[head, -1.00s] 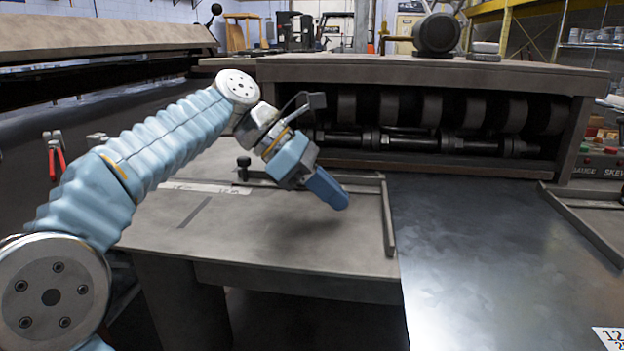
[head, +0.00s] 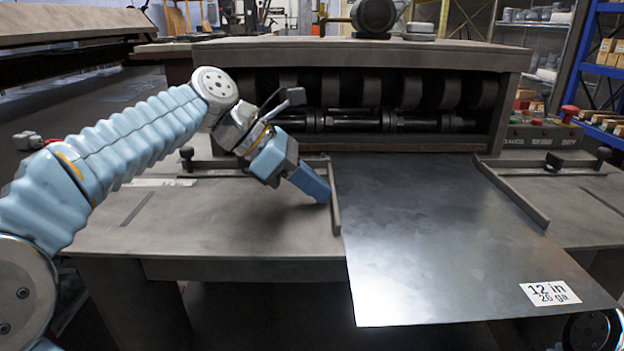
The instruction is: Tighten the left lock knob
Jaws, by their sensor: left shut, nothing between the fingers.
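The left lock knob (head: 187,153) is a small black knob standing on the left guide, at the left part of the machine's table. The left guide (head: 335,205) is a grey bar with a long edge beside the metal sheet (head: 440,230). My left gripper (head: 318,190) is shut and empty. Its blue fingers point down and right, close to the guide bar and well to the right of the knob. I cannot tell whether the fingertips touch the bar. My right gripper is not in view.
The right guide (head: 515,195) carries another black knob (head: 603,155). The roller machine (head: 400,105) stands behind the table. Red and other buttons (head: 568,112) sit at its right. The table front left (head: 220,225) is clear.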

